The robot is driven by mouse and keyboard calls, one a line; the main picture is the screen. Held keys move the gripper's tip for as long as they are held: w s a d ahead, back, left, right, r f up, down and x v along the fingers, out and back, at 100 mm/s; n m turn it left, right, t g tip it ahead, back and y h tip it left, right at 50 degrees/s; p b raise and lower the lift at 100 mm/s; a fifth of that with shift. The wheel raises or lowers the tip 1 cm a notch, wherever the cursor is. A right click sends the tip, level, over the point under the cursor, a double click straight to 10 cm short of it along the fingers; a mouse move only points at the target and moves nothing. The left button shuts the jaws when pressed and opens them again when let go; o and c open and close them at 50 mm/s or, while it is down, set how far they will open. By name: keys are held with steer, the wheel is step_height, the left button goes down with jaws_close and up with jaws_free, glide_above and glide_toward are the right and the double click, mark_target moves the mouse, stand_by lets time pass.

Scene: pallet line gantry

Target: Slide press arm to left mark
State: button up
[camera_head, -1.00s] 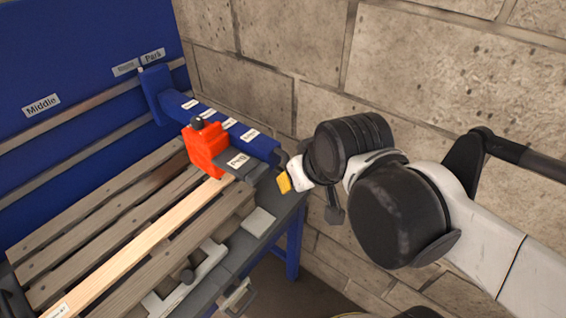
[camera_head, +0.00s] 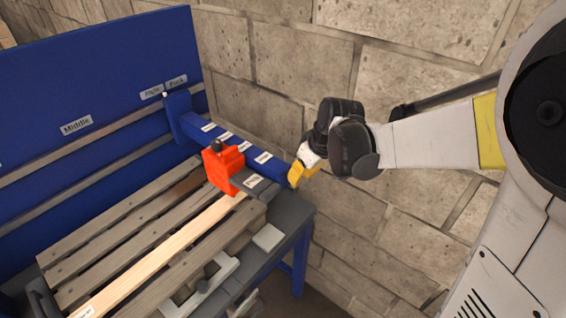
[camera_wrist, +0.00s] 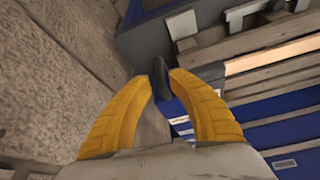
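The press arm is a blue beam (camera_head: 232,140) with white labels, reaching from the blue backboard toward the front right. An orange-red block (camera_head: 222,170) with a black knob sits beside it over the pallet slats. In the head view, the yellow fingers of my gripper (camera_head: 297,174) overlap the beam's front end and hide it. In the wrist view, my gripper (camera_wrist: 163,78) is open. A dark grey handle (camera_wrist: 160,76) shows between its fingertips; I cannot tell whether the fingers touch it. The blue beam (camera_wrist: 182,122) runs behind the right finger.
The backboard carries a Middle label (camera_head: 76,125) and a Park label (camera_head: 177,82). A wooden pallet (camera_head: 150,225) lies on the grey table (camera_head: 300,222). A stone block wall (camera_head: 400,45) stands close behind my arm on the right.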

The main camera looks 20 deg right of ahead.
mark_target(295, 190)
steer(key=b+x, duration=0.1)
steer(key=x, duration=0.4)
steer(key=shift+c, duration=0.2)
jaws_close()
steer(key=shift+a, duration=0.1)
steer(key=s+a, duration=1)
steer(key=a, duration=0.4)
steer(key=s+a, duration=1)
steer(key=a, duration=0.4)
steer(key=s+a, duration=1)
steer(key=a, duration=0.4)
steer(key=shift+s+b, duration=0.4)
steer(key=shift+b, duration=0.05)
